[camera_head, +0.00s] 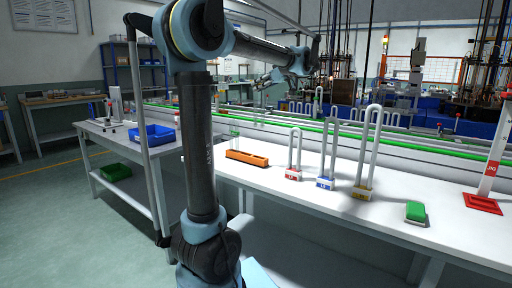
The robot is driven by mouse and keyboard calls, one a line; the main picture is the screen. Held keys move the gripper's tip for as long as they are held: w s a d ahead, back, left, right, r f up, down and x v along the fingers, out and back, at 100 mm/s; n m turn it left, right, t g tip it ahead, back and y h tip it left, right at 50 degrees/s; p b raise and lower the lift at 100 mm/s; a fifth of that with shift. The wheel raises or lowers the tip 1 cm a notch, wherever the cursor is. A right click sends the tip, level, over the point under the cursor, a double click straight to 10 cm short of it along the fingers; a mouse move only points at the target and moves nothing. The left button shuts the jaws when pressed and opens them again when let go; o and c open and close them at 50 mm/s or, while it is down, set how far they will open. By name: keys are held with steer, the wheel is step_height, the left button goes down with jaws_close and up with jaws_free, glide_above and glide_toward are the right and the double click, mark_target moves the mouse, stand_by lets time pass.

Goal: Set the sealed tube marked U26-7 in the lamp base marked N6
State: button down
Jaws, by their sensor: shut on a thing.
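My gripper (264,82) is raised above the far side of the white bench, left of the upright U-shaped tubes. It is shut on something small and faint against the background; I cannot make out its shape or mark. My gripper is apart from all three.
An orange tray (247,158) lies on the white bench (300,205) below my gripper. A green block (415,211) and a white post on a red base (482,204) are at the right. A green-edged conveyor runs behind. A blue bin (152,135) sits on the left table.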

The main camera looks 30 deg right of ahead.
step_height(320, 180, down, 18)
steer(key=shift+r, duration=0.2)
stand_by(0.7)
steer(key=shift+f, duration=0.15)
steer(key=c, duration=1.9)
jaws_free()
steer(key=shift+f, duration=0.1)
steer(key=shift+c, duration=0.2)
steer(key=o, duration=0.4)
